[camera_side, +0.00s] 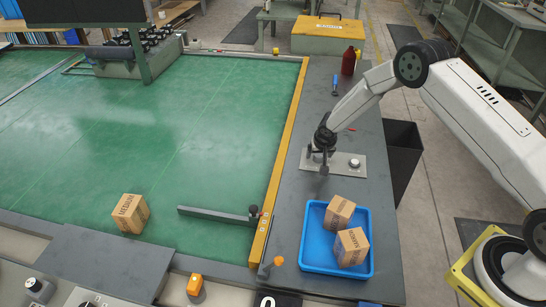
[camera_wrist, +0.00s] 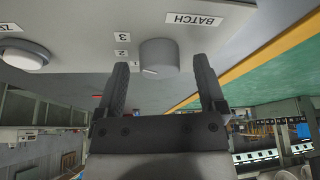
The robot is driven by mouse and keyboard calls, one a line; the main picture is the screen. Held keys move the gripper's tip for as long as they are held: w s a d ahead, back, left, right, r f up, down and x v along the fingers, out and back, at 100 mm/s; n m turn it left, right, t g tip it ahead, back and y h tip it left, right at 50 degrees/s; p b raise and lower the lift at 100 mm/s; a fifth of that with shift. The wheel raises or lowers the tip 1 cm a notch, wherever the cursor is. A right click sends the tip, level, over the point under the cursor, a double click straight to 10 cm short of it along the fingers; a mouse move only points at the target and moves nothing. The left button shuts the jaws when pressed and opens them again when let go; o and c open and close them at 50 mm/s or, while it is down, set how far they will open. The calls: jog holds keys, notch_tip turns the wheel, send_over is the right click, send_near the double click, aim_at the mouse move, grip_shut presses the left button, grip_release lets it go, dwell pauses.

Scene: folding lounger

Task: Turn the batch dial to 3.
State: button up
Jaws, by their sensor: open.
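The grey batch dial (camera_wrist: 159,57) sits on a pale panel beside a BATCH label (camera_wrist: 196,19), with small number labels to its left, including a 3 (camera_wrist: 121,37) and a 2 (camera_wrist: 121,53). A short white mark shows low on the dial, left of its middle; I cannot tell exactly which number it points to. My gripper (camera_wrist: 160,62) is open, one finger on each side of the dial, with gaps visible; I see no contact. In the side view, my gripper (camera_side: 322,158) is over the left part of the metal panel (camera_side: 340,170) and hides the dial.
A round white button (camera_wrist: 24,54) is on the same panel. A blue tray (camera_side: 308,240) with two cardboard boxes stands just in front of the panel. A yellow rail (camera_side: 280,165) runs along the green surface at left.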

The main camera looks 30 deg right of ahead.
jog(key=shift+v, duration=3.4)
jog(key=shift+s+a+r, duration=0.15)
jog(key=shift+r, duration=0.25)
jog(key=shift+r, duration=0.1)
jog(key=s+a+r+n, duration=0.2)
jog(key=s+r, duration=0.2)
jog(key=s, duration=0.5)
jog(key=s+a+r+n+y, duration=0.1)
jog(key=s+a+r+n, duration=0.1)
jog(key=s+r, duration=0.3)
jog(key=s+a+r+n+g+y, duration=0.1)
jog(key=s+a+r+n, duration=0.1)
jog(key=s, duration=1)
notch_tip(320, 180, up, 2)
jog(key=shift+s+a+r, duration=0.2)
jog(key=shift+s+a, duration=0.1)
jog(key=shift+a, duration=0.4)
